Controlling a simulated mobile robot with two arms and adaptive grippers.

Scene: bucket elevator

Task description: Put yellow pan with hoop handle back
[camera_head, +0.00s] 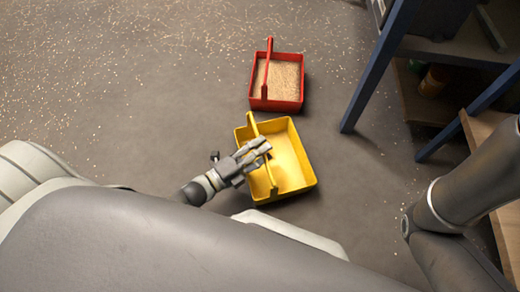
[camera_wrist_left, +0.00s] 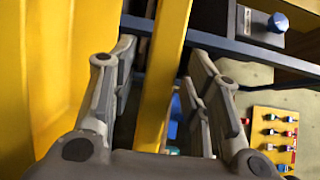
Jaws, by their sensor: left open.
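The yellow pan (camera_head: 302,146) sits on the floor in front of me and looks empty. Its hoop handle (camera_head: 256,128) stands up across it. My left gripper (camera_head: 262,152) is at the handle, over the pan's left part. In the left wrist view the handle (camera_wrist_left: 170,58) passes between the open fingers of the left gripper (camera_wrist_left: 160,62). A gap shows on the handle's sides, so the fingers are not closed on it. The yellow pan's wall (camera_wrist_left: 72,60) fills the left of that view. My right gripper is not in view.
A red pan (camera_head: 299,97) with a hoop handle, filled with grain, stands just beyond the yellow one. A blue-framed rack (camera_head: 378,70) stands at the right. Grain lies scattered on the floor at upper left. A yellow panel (camera_wrist_left: 272,138) with several knobs shows in the wrist view.

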